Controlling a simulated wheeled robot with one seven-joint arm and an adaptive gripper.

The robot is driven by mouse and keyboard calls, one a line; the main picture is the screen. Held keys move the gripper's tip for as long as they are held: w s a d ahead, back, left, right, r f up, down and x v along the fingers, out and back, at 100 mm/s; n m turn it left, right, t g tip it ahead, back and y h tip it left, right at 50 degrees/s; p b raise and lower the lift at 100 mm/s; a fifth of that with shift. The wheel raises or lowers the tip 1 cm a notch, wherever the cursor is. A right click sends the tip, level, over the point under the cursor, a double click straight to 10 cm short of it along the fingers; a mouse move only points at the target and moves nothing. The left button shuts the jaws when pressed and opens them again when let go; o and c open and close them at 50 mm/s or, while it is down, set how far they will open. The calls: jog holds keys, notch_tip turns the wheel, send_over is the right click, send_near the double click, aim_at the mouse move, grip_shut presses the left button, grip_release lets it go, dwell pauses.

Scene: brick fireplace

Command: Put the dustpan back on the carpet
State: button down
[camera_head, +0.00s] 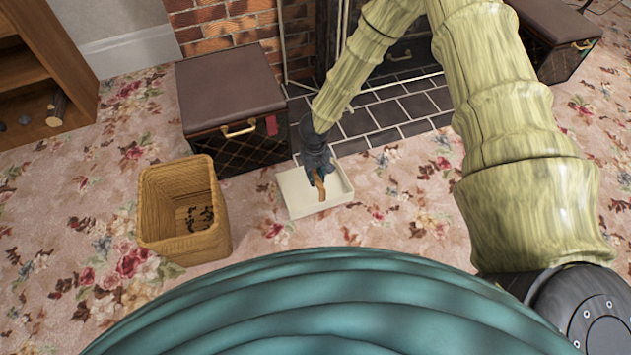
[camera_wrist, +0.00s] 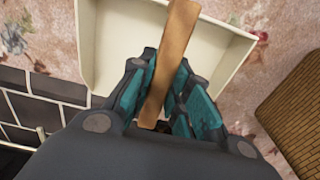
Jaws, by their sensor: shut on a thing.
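The dustpan is a shallow cream tray (camera_head: 300,199) with a brown wooden handle (camera_head: 319,187). In the head view it is low over or on the floral carpet (camera_head: 268,232), by the edge of the dark hearth tiles; I cannot tell whether it touches the carpet. My gripper (camera_head: 316,172) comes down from above and is shut on the handle. In the wrist view the handle (camera_wrist: 172,55) stands between the teal finger pads of my gripper (camera_wrist: 165,95), and the cream pan (camera_wrist: 105,45) spreads out beyond them. The pan looks empty where it shows.
A wicker basket (camera_head: 160,205) with dark bits inside stands left of the dustpan. A dark trunk (camera_head: 225,90) with a brass handle stands behind it, beside the tiled hearth (camera_head: 385,118). A wooden shelf (camera_head: 60,60) is at far left. Carpet right of the dustpan is clear.

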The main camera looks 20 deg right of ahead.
jog(key=shift+f+b, duration=1.3)
jog(key=shift+f, duration=0.55)
jog(key=c, duration=1.3)
grip_release()
jog(key=shift+c, duration=0.2)
notch_tip(320, 180, up, 12)
jog(key=p, duration=0.6)
jog(key=shift+w+r, duration=0.1)
jog(key=shift+w, duration=0.05)
